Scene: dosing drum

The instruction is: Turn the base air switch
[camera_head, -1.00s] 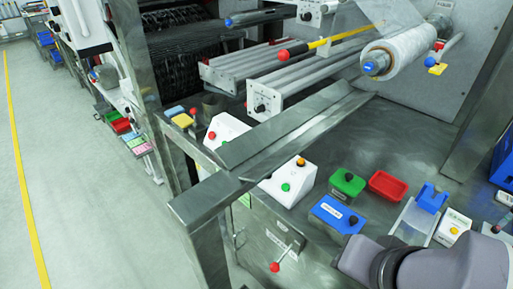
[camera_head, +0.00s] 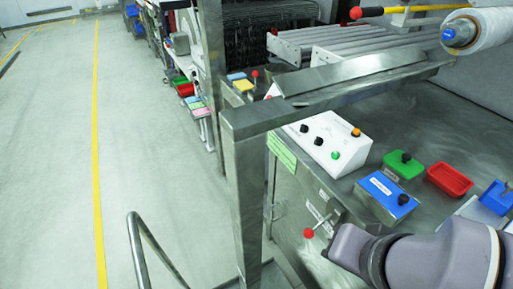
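A lever with a red ball knob (camera_head: 308,233) sticks out from the front face of the metal cabinet below the worktop, beside a small white label (camera_head: 318,213). It may be the base air switch, but the label is too small to read. My arm comes in from the lower right. Its dark end, where my gripper (camera_head: 345,247) is, lies just right of the red knob in the picture. Whether they touch cannot be told. My gripper's fingers cannot be made out, so its opening is unclear.
A white control box (camera_head: 322,140) with knobs and buttons stands on the worktop. A blue box (camera_head: 384,198), a green box (camera_head: 404,167) and a red tray (camera_head: 449,181) are to its right. A steel post (camera_head: 247,200) and a curved handrail (camera_head: 140,240) stand left. The floor beyond is clear.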

